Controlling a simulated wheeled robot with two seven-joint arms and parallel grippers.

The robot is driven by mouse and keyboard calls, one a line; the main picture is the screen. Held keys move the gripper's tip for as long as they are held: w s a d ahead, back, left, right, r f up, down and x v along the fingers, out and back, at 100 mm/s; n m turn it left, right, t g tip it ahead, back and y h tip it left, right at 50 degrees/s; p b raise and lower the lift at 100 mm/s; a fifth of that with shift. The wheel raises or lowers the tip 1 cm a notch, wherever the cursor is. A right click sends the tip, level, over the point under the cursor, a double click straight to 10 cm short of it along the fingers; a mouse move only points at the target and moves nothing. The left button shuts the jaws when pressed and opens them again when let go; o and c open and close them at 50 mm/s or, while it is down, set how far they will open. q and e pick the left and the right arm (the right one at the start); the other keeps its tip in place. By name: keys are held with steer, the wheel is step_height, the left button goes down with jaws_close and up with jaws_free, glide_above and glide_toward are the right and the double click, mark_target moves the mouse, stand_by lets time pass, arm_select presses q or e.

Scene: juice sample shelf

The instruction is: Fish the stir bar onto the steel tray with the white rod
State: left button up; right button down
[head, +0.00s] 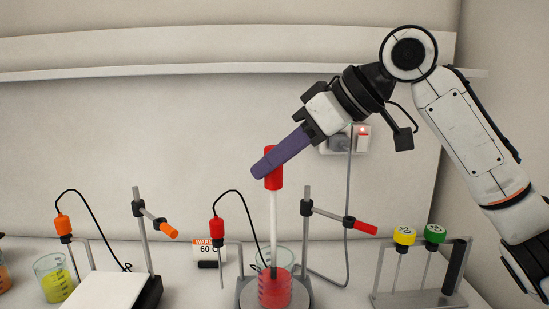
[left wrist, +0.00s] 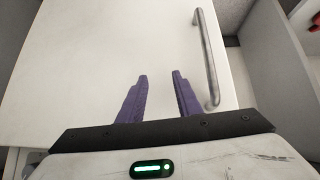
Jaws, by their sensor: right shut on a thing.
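My right gripper (head: 268,167) is shut on the red handle of the white rod (head: 273,215). The rod hangs nearly upright, and its lower end, which looks dark, reaches into the beaker of red liquid (head: 275,291). The beaker stands on a round-topped stirrer (head: 248,293) at the bottom of the head view. I cannot make out the stir bar or the steel tray. My left gripper (left wrist: 158,76) shows only in the left wrist view, its two purple fingers apart with nothing between them.
A probe with a red top (head: 217,229) and a clamp stand (head: 307,220) flank the beaker. A rack (head: 460,265) at right holds green- and yellow-topped rods. A yellow-liquid beaker (head: 54,283) and white plate (head: 108,290) are left. A metal handle (left wrist: 207,55) is near my left gripper.

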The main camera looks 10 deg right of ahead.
steer(key=shift+r, duration=0.15)
stand_by(0.5)
steer(key=shift+s+d+r+p, duration=0.1)
steer(key=shift+r+p, duration=0.4)
steer(key=shift+p, duration=0.4)
steer(key=shift+r, duration=0.15)
steer(key=shift+r+p, duration=0.8)
steer(key=shift+r, duration=0.5)
step_height(320, 180, up, 10)
steer(key=shift+r, duration=0.25)
